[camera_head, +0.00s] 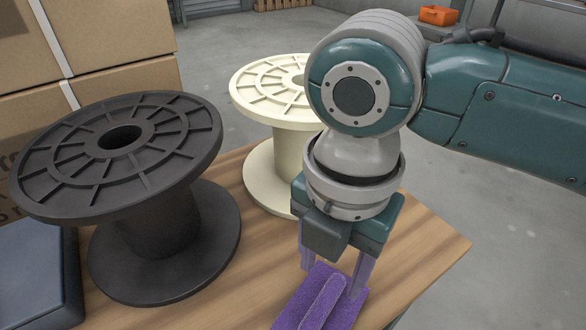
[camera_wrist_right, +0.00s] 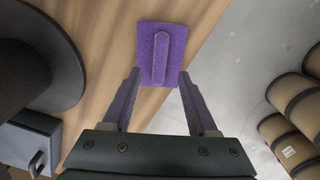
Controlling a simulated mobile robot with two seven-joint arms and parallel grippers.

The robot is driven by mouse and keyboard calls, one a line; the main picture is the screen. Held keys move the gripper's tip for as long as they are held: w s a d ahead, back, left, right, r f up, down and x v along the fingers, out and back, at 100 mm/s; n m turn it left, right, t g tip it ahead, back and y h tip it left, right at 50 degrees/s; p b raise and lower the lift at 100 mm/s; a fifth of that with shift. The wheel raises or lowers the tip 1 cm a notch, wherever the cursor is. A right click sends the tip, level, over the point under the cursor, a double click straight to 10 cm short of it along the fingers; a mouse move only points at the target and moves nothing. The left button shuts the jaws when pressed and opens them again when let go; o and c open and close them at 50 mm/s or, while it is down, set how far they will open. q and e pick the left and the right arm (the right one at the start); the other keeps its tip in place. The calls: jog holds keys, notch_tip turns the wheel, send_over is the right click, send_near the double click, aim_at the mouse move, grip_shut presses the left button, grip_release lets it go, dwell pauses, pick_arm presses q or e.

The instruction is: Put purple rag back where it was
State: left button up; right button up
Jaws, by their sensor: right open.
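The purple rag (camera_head: 322,300) lies flat on the wooden table near its front edge, with a raised ridge along its middle. My right gripper (camera_head: 333,277) points down just above the rag, with its two purple fingers apart. In the right wrist view the rag (camera_wrist_right: 174,42) shows ahead of the open fingertips (camera_wrist_right: 159,73), its ridge lined up between them. Nothing is held. I cannot tell whether the fingertips touch the rag. My left gripper is not in view.
A dark spool (camera_head: 165,237) stands on the table at left, and a cream spool (camera_head: 262,168) stands behind my gripper. A dark blue box (camera_head: 35,270) sits at the left front. Stacked cartons (camera_head: 110,35) are behind. Bare table (camera_head: 425,245) lies right of the gripper.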

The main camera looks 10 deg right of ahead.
notch_tip(320, 180, up, 6)
jog(key=p, duration=0.2)
jog(key=s+a+f+m+t+y, duration=0.1)
jog(key=s+a+m+t+y, duration=0.15)
jog(key=s+m, duration=0.7)
jog(key=s+d+m+t+h, duration=0.1)
jog(key=s+d+m+h, duration=0.1)
jog(key=d+m, duration=0.9)
jog(key=s+m, duration=0.1)
jog(key=m, duration=0.3)
jog(key=shift+d, duration=0.25)
